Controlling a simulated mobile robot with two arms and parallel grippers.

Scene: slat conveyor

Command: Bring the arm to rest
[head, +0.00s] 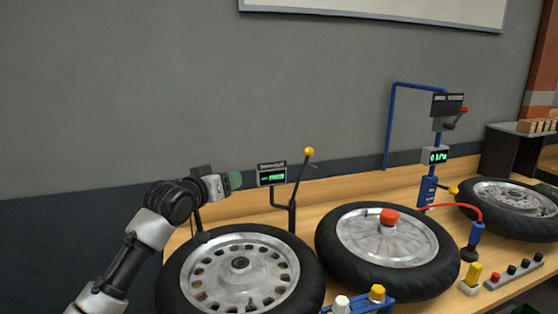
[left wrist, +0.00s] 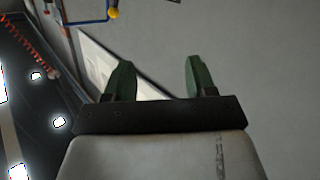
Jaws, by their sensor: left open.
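My left arm comes in from the left in the head view, and its gripper (head: 236,180) is held above the near wheel, close to the grey wall. The gripper has green fingertips. In the left wrist view the two green fingers of the left gripper (left wrist: 158,80) stand wide apart with nothing between them, so it is open and empty. My right gripper does not show in either view.
Below the arm lies a wheel with a black tyre (head: 172,280). A small display (head: 272,174) and a yellow-knobbed lever (head: 309,152) stand just right of the gripper. A second wheel (head: 340,245) with a red cap lies farther right. A blue stand (head: 388,130) rises behind.

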